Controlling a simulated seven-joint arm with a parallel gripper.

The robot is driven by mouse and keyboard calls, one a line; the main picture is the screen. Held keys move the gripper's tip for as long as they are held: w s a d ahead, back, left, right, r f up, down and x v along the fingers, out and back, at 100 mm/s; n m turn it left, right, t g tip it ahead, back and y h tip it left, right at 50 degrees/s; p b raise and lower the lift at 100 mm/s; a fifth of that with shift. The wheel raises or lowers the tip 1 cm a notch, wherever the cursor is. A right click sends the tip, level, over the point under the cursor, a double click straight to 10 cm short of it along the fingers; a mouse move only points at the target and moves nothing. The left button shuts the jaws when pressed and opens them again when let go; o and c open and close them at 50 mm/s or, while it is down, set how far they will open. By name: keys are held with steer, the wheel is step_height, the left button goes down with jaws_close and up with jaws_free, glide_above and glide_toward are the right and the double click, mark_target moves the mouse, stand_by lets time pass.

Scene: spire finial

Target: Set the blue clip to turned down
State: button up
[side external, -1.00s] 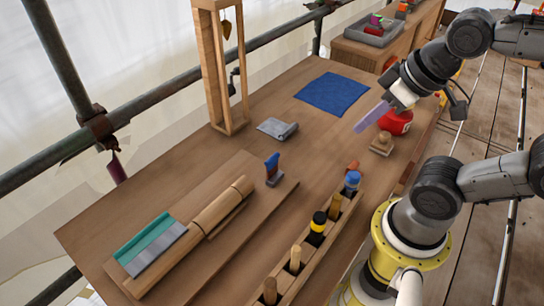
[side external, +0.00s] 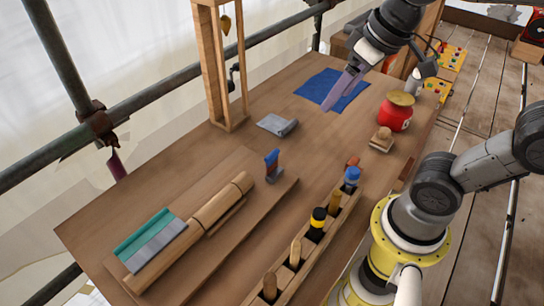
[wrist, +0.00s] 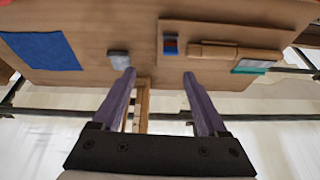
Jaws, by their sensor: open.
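The blue clip (side external: 273,163), blue with a red part, stands upright at the edge of the raised wooden board, beside the wooden roller. In the wrist view the blue clip (wrist: 171,45) is small, near the top middle. My gripper (side external: 328,106) has purple fingers and hangs above the table near the blue cloth, well apart from the clip. In the wrist view my gripper (wrist: 158,76) is open with nothing between its fingers.
A wooden frame (side external: 229,125) stands behind a grey metal piece (side external: 278,125). A tool rack (side external: 300,265) lines the front edge. A red jar (side external: 396,115) and a stamp (side external: 381,138) stand at right. The blue cloth (side external: 318,86) lies flat at the back. The table's middle is clear.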

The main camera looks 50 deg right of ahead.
steer(key=shift+o, duration=0.4)
steer(key=w+a+f+g, duration=0.2)
steer(key=w+f, duration=0.1)
steer(key=w, duration=0.6)
steer(key=shift+w+g, duration=0.4)
steer(key=g, duration=0.2)
glide_above(272, 153)
step_height(272, 153, down, 5)
steer(key=shift+n, duration=0.3)
step_height(272, 153, down, 14)
steer(key=shift+f, duration=0.25)
steer(key=c, duration=1.4)
steer(key=shift+o, duration=0.2)
